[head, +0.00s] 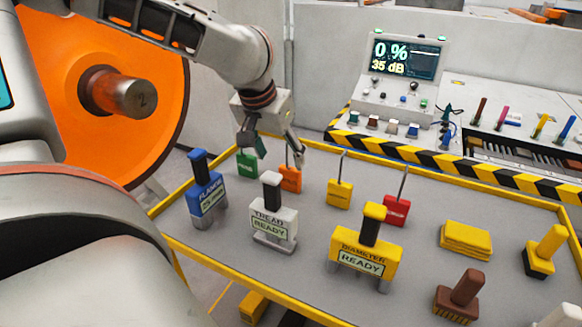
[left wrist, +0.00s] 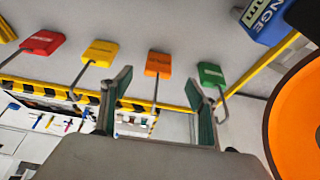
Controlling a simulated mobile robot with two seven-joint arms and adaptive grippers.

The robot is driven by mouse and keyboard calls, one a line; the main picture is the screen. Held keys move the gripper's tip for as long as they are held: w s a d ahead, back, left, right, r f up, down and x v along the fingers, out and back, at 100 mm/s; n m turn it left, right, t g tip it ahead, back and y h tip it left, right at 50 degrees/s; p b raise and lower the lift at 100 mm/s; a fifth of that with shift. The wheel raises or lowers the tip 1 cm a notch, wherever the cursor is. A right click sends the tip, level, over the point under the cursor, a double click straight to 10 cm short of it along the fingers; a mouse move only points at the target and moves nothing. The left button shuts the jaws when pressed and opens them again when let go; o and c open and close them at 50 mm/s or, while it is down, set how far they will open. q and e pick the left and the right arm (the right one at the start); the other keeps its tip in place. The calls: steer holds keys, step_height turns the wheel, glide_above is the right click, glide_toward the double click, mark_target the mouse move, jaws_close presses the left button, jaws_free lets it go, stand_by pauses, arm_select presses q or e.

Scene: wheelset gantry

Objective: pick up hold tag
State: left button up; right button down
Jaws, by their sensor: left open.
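Several coloured tags with wire hooks stand in a row at the back of the grey tray (head: 325,228): green (head: 247,165), orange (head: 290,178), yellow (head: 339,194) and red (head: 396,210). Their lettering is too small to read, so I cannot tell which is the hold tag. My left gripper (head: 274,148) is open and empty above the green and orange tags. In the left wrist view, its fingers (left wrist: 159,93) stand apart, with the orange tag (left wrist: 158,64) beyond the gap. The green tag (left wrist: 211,75) is beside the right finger, the yellow (left wrist: 101,53) and red (left wrist: 43,43) further left.
Blue (head: 206,193), white (head: 273,222) and yellow (head: 366,250) gauges stand in front of the tags. A yellow block (head: 466,239) and brushes (head: 459,297) lie right. An orange wheel (head: 60,70) is left. A display console (head: 400,80) stands behind the tray's yellow rim.

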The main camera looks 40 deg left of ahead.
mark_target(287, 171)
arm_select(q)
steer(key=b+x, duration=0.1)
steer(key=x, duration=0.3)
steer(key=shift+w+r, duration=0.15)
steer(key=shift+w, duration=0.05)
steer(key=shift+b+x, duration=0.75)
steer(key=shift+x, duration=0.5)
steer(key=shift+w+a+f, duration=0.15)
steer(key=shift+w+f, duration=0.35)
steer(key=shift+f, duration=0.2)
steer(key=shift+r, duration=0.15)
steer(key=shift+s, duration=0.1)
steer(key=c, duration=1.2)
arm_select(e)
steer(key=shift+w+a+f, duration=0.3)
steer(key=shift+a+f, duration=0.05)
steer(key=shift+f, duration=0.05)
